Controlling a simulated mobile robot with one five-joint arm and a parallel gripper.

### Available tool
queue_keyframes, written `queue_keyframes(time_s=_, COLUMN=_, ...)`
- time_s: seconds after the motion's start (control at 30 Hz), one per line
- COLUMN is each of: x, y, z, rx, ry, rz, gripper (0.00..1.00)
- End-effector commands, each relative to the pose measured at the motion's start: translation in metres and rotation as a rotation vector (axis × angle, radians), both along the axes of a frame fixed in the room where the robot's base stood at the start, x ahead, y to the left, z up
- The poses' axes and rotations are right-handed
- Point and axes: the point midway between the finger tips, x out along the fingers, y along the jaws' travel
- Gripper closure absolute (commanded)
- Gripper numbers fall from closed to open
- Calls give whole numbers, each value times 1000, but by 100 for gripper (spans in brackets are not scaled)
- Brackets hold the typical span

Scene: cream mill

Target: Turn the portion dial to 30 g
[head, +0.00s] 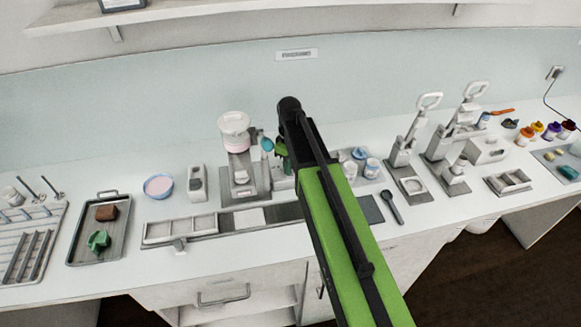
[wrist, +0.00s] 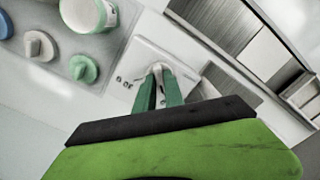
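In the wrist view the two green fingers of my gripper (wrist: 160,80) reach down over a white plate (wrist: 143,58) with small dark marks at its left. A pale, knob-like piece (wrist: 158,69) shows at and between the fingertips; it may be the portion dial. I cannot tell whether the fingers press on it, and I cannot read its setting. In the head view my gripper (head: 281,150) is partly hidden by my green arm, just right of a machine (head: 241,178) with a white and pink hopper (head: 234,130). The dial cannot be made out there.
Lidded jars (head: 371,167) stand right of my arm; one jar (wrist: 88,14) also shows in the wrist view, beside a green knobbed lid (wrist: 83,68). A long metal tray (head: 205,226) lies in front of the machine. A blue bowl (head: 158,186) stands left.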

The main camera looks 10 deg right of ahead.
Motion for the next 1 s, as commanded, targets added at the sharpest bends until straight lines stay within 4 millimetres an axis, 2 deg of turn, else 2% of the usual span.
queue_keyframes(time_s=0.1, x=0, y=0, z=0, rx=0, ry=0, rz=0, gripper=100)
queue_keyframes(time_s=0.57, x=0, y=-1, z=0, rx=-1, ry=0, rz=-29, gripper=100)
queue_keyframes(time_s=0.77, x=0, y=-1, z=0, rx=-1, ry=1, rz=-125, gripper=100)
queue_keyframes(time_s=1.0, x=0, y=-1, z=0, rx=-1, ry=1, rz=-328, gripper=100)
